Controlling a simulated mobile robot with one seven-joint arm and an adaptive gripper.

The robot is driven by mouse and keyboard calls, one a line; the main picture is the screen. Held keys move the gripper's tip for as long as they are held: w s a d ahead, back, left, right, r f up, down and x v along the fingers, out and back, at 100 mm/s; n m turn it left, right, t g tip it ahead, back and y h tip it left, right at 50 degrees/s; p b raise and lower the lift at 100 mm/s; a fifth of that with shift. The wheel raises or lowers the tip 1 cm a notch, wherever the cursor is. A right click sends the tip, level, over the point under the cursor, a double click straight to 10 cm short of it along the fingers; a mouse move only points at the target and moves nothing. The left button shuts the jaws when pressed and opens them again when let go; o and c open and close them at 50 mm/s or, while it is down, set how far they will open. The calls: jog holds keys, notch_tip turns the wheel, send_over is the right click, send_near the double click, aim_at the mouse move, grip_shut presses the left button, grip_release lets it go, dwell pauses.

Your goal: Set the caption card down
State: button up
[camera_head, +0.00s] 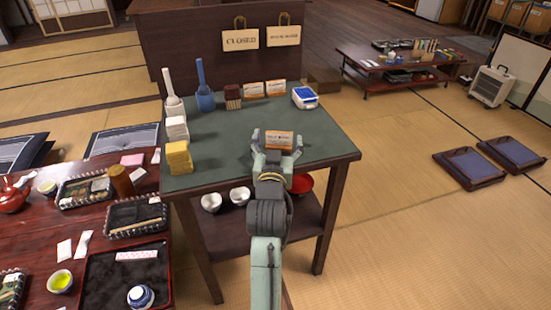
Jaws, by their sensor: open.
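A small caption card (279,141), orange and white with dark lettering, is at the near right part of the green-topped table (225,135). My gripper (277,139) is open, with one finger to each side of this card. I cannot tell whether the fingers touch it, and its lower edge is partly hidden by my gripper. Two similar cards, one on the left (252,90) and one on the right (276,88), stand side by side at the back of the table.
A brown brush-like block (232,96), a blue-and-white box (305,97), a blue bottle-shaped thing (205,92), a white one (173,96) and a yellow block (179,157) line the table's back and left. The table's middle is clear. Bowls (211,201) sit on the shelf below.

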jog(key=s+p, duration=0.4)
jog(key=s, duration=0.4)
jog(key=shift+s+a, duration=0.15)
jog(key=shift+a, duration=0.2)
